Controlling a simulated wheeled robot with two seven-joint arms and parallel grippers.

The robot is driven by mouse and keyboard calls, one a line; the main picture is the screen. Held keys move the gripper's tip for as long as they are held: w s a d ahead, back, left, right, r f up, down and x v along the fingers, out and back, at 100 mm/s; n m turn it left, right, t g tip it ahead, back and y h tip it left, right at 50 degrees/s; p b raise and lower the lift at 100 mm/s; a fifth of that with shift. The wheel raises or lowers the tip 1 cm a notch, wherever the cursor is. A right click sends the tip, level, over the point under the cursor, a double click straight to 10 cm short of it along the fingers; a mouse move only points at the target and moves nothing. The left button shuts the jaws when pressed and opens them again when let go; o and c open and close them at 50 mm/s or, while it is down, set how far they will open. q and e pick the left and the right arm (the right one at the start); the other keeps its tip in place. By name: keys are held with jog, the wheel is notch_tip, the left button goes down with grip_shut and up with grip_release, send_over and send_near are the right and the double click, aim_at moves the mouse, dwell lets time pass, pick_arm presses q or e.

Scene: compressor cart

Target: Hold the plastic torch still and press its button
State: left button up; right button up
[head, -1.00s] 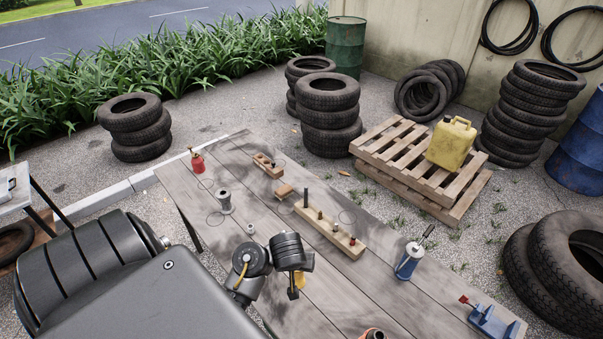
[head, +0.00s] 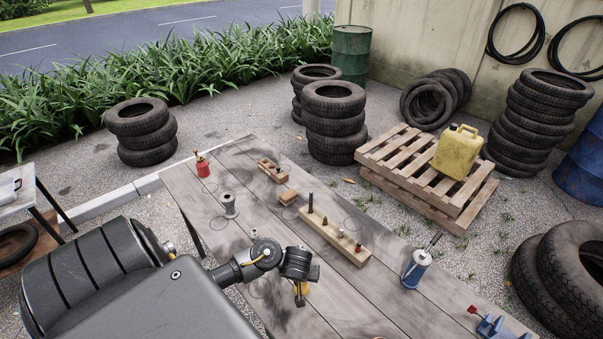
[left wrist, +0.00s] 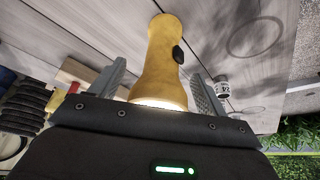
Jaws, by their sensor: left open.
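The yellow plastic torch (left wrist: 160,62) stands out in the left wrist view between the two fingers of my left gripper (left wrist: 158,74). A dark button (left wrist: 178,54) is on its right side. The end of the torch near the palm has a bright pale edge. The fingers are open, one on each side, with a visible gap to the torch. In the head view my left gripper (head: 301,290) is over the near part of the table, and only a little yellow shows beside it; the rest of the torch is hidden. My right gripper is not in view.
The wooden table (head: 365,305) holds a pegged wooden block (head: 334,238), a blue can (head: 415,268), a grey spool (head: 230,206), a red can (head: 202,166) and a blue tool (head: 490,326). Table space left of the gripper is fairly clear.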

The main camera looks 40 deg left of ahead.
pick_arm(q)
jog(key=shift+w+a+f, duration=0.1)
jog(key=shift+f, duration=0.25)
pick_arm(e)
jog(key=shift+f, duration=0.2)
pick_arm(q)
jog(key=c, duration=1.2)
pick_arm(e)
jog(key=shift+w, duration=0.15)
pick_arm(q)
jog(key=shift+o, duration=0.2)
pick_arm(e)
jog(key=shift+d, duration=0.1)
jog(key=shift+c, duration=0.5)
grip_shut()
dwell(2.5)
